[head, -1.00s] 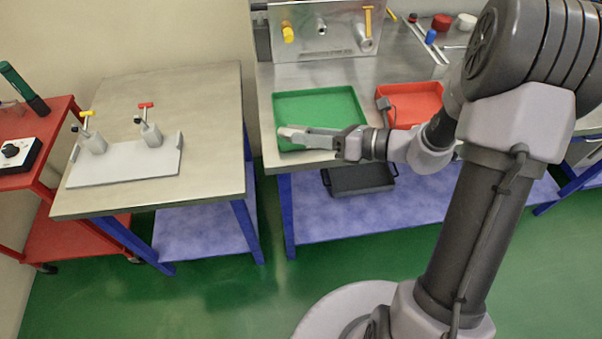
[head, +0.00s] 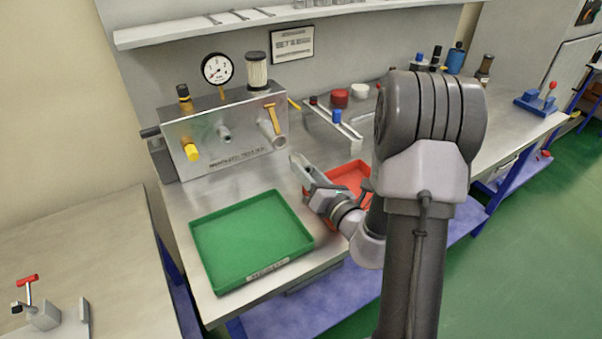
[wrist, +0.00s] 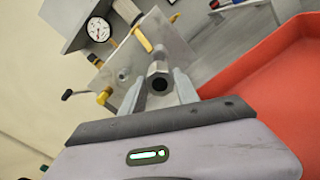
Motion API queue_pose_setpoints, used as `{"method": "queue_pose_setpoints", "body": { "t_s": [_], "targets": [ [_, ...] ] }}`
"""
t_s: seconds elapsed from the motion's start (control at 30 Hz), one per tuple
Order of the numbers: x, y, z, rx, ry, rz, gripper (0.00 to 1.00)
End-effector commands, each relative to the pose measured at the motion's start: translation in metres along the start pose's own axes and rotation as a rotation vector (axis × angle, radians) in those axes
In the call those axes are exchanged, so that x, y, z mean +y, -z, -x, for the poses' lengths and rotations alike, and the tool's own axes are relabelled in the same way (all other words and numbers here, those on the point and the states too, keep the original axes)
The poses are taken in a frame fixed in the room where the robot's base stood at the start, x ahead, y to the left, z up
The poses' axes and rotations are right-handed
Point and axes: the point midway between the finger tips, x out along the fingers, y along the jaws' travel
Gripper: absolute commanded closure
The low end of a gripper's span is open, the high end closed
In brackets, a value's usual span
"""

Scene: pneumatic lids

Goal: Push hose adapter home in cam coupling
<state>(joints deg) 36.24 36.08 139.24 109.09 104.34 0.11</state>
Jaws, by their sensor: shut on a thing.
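The cam coupling (head: 268,128) sticks out of the right side of the metal panel (head: 215,158), with a yellow lever (head: 270,112) above it. My gripper (head: 298,163) is in front of and to the right of the coupling, over the bench near the red tray. In the wrist view, my gripper (wrist: 157,88) is shut on the hose adapter (wrist: 158,77), a grey hex-shaped fitting with a dark bore. The coupling and lever show beyond it in the wrist view, with the coupling partly hidden. The adapter cannot be made out in the head view, and I cannot tell whether it touches the coupling.
The panel also carries a yellow fitting (head: 191,152), a bare grey port (head: 224,133), a gauge (head: 216,69) and a filter (head: 256,72). A green tray (head: 250,270) lies in front, and a red tray (head: 350,172) lies beside my gripper. The bench between panel and green tray is clear.

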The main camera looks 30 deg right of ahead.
Motion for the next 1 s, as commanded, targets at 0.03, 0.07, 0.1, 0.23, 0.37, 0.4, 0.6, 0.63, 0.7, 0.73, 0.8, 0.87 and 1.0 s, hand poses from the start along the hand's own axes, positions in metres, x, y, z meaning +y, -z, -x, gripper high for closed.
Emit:
{"method": "queue_pose_setpoints", "body": {
  "t_s": [0.03, 0.07, 0.1, 0.23, 0.37, 0.4, 0.6, 0.63, 0.7, 0.73, 0.8, 0.87, 1.0],
  "targets": [
    [0.0, 0.0, 0.0, 0.0, -0.001, 0.0, 1.0],
    [0.0, 0.0, 0.0, 0.0, -0.001, 0.0, 1.0],
    [0.0, 0.0, 0.0, 0.0, -0.001, 0.0, 1.0],
    [0.001, 0.0, 0.0, 0.001, -0.003, -0.004, 1.0],
    [0.002, -0.002, -0.016, 0.002, -0.004, -0.003, 1.0],
    [0.003, -0.002, -0.022, 0.002, -0.005, -0.003, 1.0],
    [0.002, -0.001, -0.044, 0.002, -0.004, -0.003, 1.0],
    [0.002, -0.001, -0.047, 0.002, -0.004, -0.003, 1.0],
    [0.002, 0.0, -0.051, 0.001, -0.003, -0.003, 1.0],
    [0.001, 0.0, -0.052, 0.001, -0.003, -0.003, 1.0],
    [0.001, 0.001, -0.054, 0.002, -0.002, -0.003, 1.0],
    [0.001, 0.001, -0.055, 0.002, -0.002, -0.003, 1.0],
    [0.001, 0.001, -0.055, 0.002, -0.002, -0.003, 1.0]
  ]
}}
